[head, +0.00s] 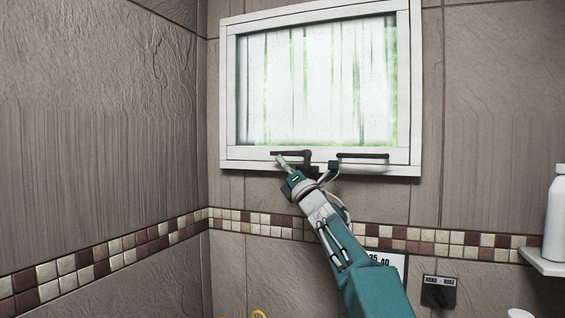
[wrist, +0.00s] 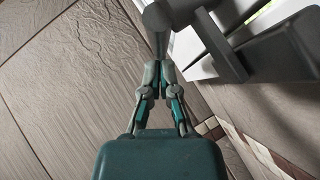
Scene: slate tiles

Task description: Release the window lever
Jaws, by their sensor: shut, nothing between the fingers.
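A white-framed window (head: 316,85) is set in the tiled wall, with two dark levers along its bottom rail. The left lever (head: 305,154) lies roughly level and is partly covered by my gripper. The right lever (head: 363,156) also lies level, clear of my arm. My gripper (head: 281,159) is at the outer end of the left lever, its fingers closed together and empty. In the wrist view the shut fingers (wrist: 157,62) point at a grey lever part (wrist: 207,40) at the top. I cannot tell whether they touch it.
The white window sill (head: 392,171) sticks out just below the levers. A shelf (head: 546,262) with a white bottle (head: 556,215) is at the far right. A dark labelled wall fitting (head: 438,292) sits lower right. The left wall is bare.

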